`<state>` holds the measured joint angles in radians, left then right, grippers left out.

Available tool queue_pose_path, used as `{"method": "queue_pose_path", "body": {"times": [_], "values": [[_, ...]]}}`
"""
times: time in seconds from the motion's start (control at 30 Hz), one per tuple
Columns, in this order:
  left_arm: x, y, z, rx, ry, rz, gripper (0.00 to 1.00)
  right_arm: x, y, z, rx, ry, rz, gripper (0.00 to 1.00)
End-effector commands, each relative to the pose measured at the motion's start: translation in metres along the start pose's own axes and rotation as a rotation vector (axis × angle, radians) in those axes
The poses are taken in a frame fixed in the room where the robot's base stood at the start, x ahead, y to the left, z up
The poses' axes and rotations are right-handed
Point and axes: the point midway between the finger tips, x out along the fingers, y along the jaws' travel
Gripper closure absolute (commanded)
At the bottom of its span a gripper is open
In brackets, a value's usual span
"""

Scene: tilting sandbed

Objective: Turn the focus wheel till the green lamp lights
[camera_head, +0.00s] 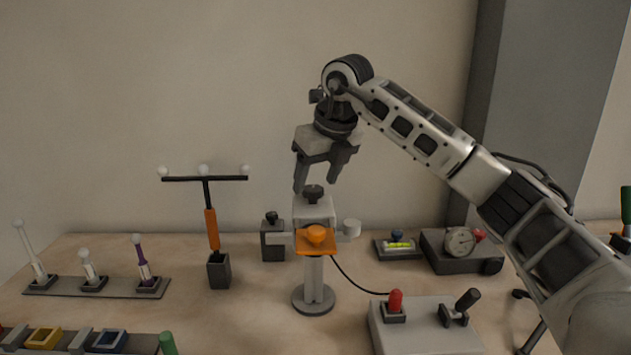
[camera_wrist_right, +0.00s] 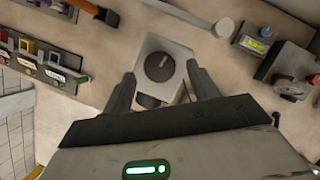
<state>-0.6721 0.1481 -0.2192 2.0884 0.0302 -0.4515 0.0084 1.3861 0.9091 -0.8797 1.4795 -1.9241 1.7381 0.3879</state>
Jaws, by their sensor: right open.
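A pale instrument (camera_head: 313,212) stands on a post with a round grey foot. A dark round knob (camera_head: 313,194) sits on its top, an orange knob (camera_head: 316,234) on an orange plate at its front. I cannot tell which knob is the focus wheel. My right gripper (camera_head: 316,186) is open, pointing down just above the dark top knob. In the right wrist view the dark knob (camera_wrist_right: 159,67), with a pale mark, shows between the spread fingers (camera_wrist_right: 163,76); no contact is visible. I cannot make out a lit green lamp on the instrument. My left gripper is out of view.
A grey box with a red knob (camera_head: 396,300) and a black lever (camera_head: 462,305) stands at front right. A gauge box (camera_head: 462,247) and a level (camera_head: 398,247) are behind it. An orange-handled T-shaped tool (camera_head: 211,228) stands left. A rack (camera_head: 95,287) holds several pins.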

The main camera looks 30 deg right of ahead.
Motion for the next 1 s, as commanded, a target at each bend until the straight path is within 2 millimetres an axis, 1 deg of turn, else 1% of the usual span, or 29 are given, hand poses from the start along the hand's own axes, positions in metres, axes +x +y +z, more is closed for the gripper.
{"method": "queue_pose_path", "body": {"times": [0.03, 0.13, 0.47, 0.57, 0.6, 0.63, 1.0], "values": [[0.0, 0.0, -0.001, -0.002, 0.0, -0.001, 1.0, 0.005, 0.0, 0.0, 0.0, 0.002, 0.001, 0.41], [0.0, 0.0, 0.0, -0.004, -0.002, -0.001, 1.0, 0.012, 0.001, 0.0, -0.001, 0.001, 0.001, 0.41], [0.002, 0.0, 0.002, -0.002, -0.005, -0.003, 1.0, 0.016, 0.001, 0.0, -0.001, -0.001, 0.001, 0.41], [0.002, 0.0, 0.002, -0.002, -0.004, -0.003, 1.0, 0.015, 0.001, 0.0, -0.001, -0.001, 0.001, 0.66], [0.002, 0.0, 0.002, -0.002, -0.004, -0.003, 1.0, 0.015, 0.001, 0.0, -0.001, -0.001, 0.001, 0.77], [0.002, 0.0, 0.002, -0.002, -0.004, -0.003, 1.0, 0.015, 0.001, 0.0, -0.001, -0.001, 0.001, 0.85], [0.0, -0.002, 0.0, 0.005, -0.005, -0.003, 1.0, 0.015, 0.001, 0.0, 0.034, 0.0, -0.014, 0.85]]}}
